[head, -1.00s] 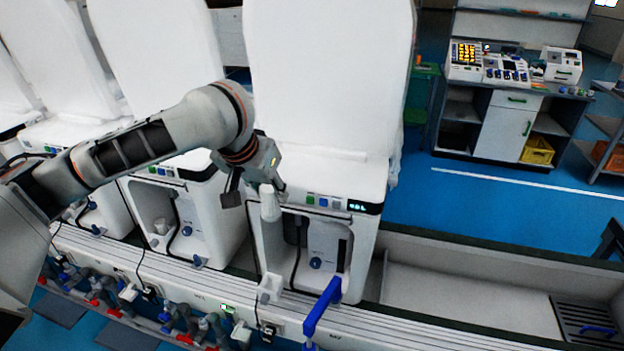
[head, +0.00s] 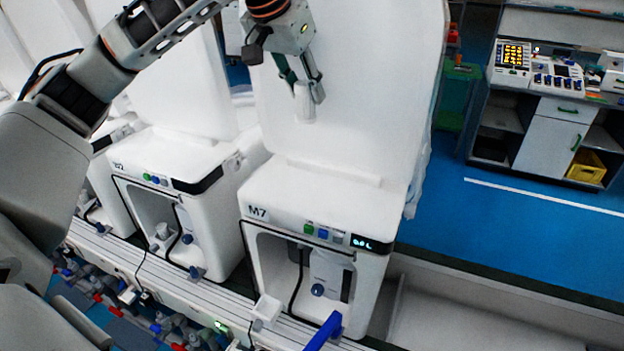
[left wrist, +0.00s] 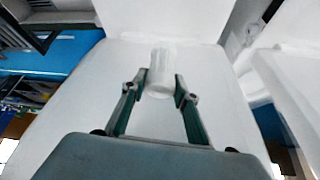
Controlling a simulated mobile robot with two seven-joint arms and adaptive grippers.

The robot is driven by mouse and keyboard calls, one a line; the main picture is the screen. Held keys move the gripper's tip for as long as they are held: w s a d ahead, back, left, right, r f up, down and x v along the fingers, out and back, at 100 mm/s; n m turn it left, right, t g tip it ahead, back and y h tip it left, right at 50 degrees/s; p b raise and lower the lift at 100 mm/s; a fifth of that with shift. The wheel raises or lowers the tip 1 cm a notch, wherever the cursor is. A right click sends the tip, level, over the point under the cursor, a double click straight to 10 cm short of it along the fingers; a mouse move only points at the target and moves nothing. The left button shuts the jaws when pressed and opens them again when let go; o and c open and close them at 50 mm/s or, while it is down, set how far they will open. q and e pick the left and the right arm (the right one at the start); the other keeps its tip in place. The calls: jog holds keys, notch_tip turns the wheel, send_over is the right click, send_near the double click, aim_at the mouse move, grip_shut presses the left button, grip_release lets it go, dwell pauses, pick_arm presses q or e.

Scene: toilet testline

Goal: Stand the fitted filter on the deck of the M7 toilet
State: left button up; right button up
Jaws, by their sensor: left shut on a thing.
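The fitted filter (head: 304,103) is a small pale cylinder. My left gripper (head: 304,84) is shut on it and holds it upright in the air in front of the raised white lid (head: 350,80). In the left wrist view the filter (left wrist: 160,72) sits between the two fingertips (left wrist: 158,88). The M7 toilet (head: 257,211) stands below, with its label on the front. Its white deck (head: 310,188) is bare, and the filter is apart from it. My right gripper is not in view.
Another white toilet (head: 165,160) stands to the left. A blue handle (head: 325,331) and a small white block (head: 266,309) stick up at the front rail. A bench with instruments (head: 540,75) is at the back right, beyond clear blue floor (head: 500,220).

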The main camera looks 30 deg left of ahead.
pick_arm(q)
jog(key=shift+s+a+f, duration=0.1)
jog(key=shift+f, duration=4.6)
jog(key=shift+s+f, duration=0.1)
jog(key=shift+f, duration=4.6)
jog(key=shift+f, duration=0.1)
jog(key=o, duration=1.1)
jog(key=shift+f, duration=0.1)
